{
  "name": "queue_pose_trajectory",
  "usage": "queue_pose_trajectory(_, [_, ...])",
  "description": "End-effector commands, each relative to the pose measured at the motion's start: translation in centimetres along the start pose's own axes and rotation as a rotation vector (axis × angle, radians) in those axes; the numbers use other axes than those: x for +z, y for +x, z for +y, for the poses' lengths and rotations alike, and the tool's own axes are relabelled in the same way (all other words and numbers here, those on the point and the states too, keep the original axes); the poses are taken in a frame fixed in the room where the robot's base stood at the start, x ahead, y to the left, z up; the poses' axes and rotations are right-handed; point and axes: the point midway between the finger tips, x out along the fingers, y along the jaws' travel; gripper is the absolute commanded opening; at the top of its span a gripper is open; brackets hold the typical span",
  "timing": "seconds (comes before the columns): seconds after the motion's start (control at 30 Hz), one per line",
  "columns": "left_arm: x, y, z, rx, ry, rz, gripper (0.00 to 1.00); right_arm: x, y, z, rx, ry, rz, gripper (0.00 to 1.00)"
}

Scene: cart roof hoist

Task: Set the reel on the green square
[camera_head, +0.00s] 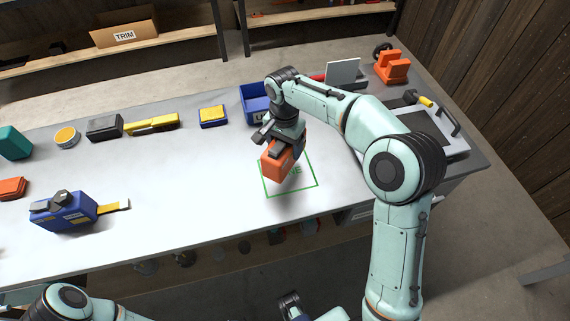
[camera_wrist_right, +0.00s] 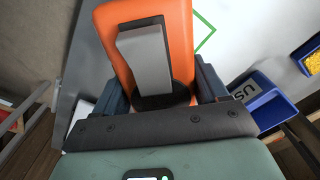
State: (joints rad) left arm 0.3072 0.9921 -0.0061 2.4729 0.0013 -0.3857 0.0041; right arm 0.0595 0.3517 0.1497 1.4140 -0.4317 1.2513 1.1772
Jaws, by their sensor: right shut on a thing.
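The reel (camera_head: 278,162) is an orange block-shaped body with a grey part on it. My right gripper (camera_head: 283,138) is shut on it. In the head view the reel appears tilted and overlaps the left part of the green square (camera_head: 314,187). It seems a little above the bench, but the exact gap is hard to tell. The square is a green outline with partly hidden lettering on the bench. In the right wrist view the reel (camera_wrist_right: 180,25) sits between the fingers, and a corner of the green square (camera_wrist_right: 207,42) shows beside it.
A blue bin (camera_head: 254,104) stands behind the reel. A blue tape measure (camera_head: 65,212) and several tools lie to the left on the bench (camera_head: 185,180). An orange tool (camera_head: 391,67) is at the far right. The bench between tape measure and square is clear.

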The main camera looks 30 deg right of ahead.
Motion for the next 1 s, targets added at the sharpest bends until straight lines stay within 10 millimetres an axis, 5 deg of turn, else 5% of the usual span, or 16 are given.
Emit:
queue_pose_trajectory(0.57, [0.1,0.9,-0.3,-0.001,-0.001,-0.003,1.0,-0.1,7.5,0.0,-0.001,0.001,0.001,0.27])
queue_pose_trajectory(1.0, [0.1,1.1,-0.4,-0.001,-0.001,-0.003,1.0,-0.1,8.3,-0.1,-0.003,0.002,0.002,0.27])
